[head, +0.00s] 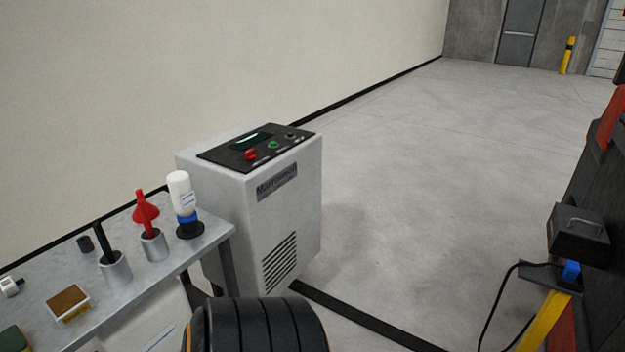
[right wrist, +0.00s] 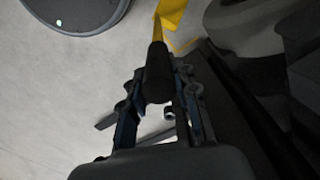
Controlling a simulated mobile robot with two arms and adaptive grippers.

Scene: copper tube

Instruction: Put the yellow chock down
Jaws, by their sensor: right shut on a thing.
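The yellow chock (right wrist: 172,12) shows in part at the top of the right wrist view, cut off by the frame edge. A dark rod-like handle (right wrist: 158,75) runs from it down between the fingers of my right gripper (right wrist: 157,90). The gripper is shut on this handle, with blue-and-dark fingers on both sides. I cannot tell whether the chock touches the floor. I cannot make out the chock or my right gripper in the head view. My left gripper is in neither view.
A grey cabinet (head: 290,215) with a control panel stands beside a metal bench (head: 205,236) holding tools and a white bottle (head: 181,190). A dark box (head: 578,235), a yellow bar (head: 543,322) and a black cable (head: 487,315) are at right. Grey floor (head: 420,180) between is open.

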